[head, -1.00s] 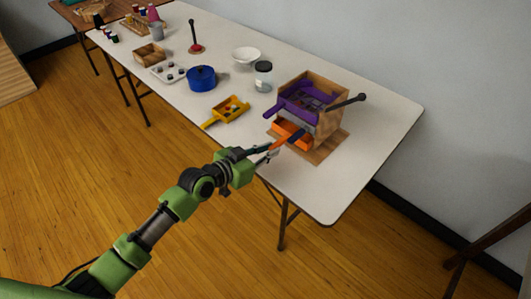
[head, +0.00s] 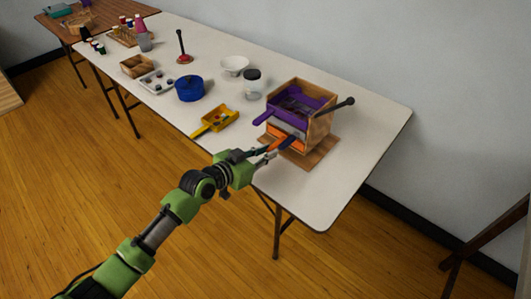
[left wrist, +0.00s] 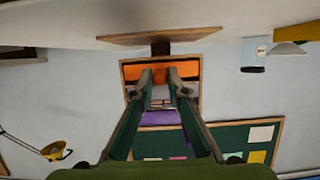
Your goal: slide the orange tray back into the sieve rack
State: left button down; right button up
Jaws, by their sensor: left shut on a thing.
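The wooden sieve rack (head: 319,129) stands on a brown board (head: 316,156) near the table's front right. The orange tray (head: 289,142) sits in its lowest slot, mostly inside, with its handle toward me. My left gripper (head: 268,154) is shut on that handle, just in front of the rack. A purple tray (head: 273,109) sits in the upper part, its handle sticking out, with a greyish layer between. The left wrist view is upside down; it shows the orange tray (left wrist: 162,72) beyond my left fingertips (left wrist: 160,88). My right gripper is out of view.
A dark rod with a knob (head: 348,101) sticks out at the rack's right side. The table's right end is clear.

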pick_arm(q)
jog(key=shift+w+d+f, duration=0.1)
jog(key=c, duration=1.9)
grip_release()
